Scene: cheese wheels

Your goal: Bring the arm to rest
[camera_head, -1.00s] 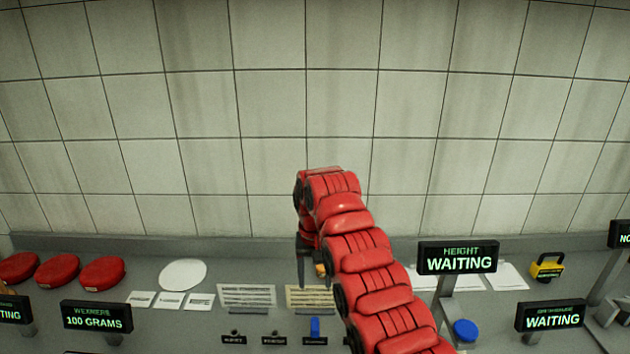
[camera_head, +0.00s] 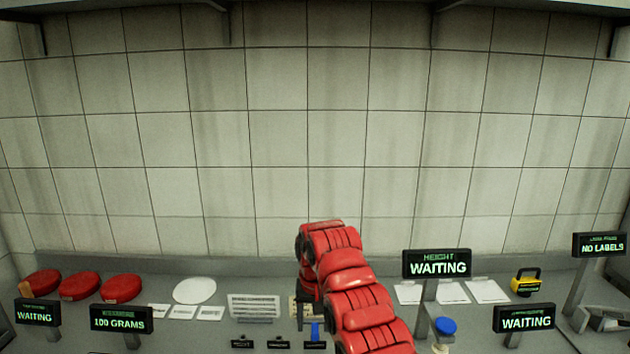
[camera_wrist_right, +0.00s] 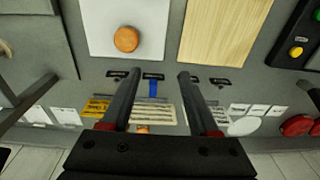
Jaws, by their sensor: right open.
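My right arm, red and jointed, rises from the bottom of the head view. Its gripper (camera_head: 305,312) hangs at its far end, pointing down over the worktop and partly hidden by the arm. In the right wrist view the two dark fingers (camera_wrist_right: 153,84) stand wide apart with nothing between them. Below them lie the worktop, a blue tag (camera_wrist_right: 153,88) and printed cards. My left gripper is not in view.
Three red cheese wheels (camera_head: 79,286) and a white disc (camera_head: 194,291) lie at left. Display signs (camera_head: 437,263) stand along the worktop. A yellow device (camera_head: 525,282) sits at right. An orange round piece (camera_wrist_right: 126,39) rests on a white plate (camera_wrist_right: 98,17) beside a wooden board (camera_wrist_right: 217,30).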

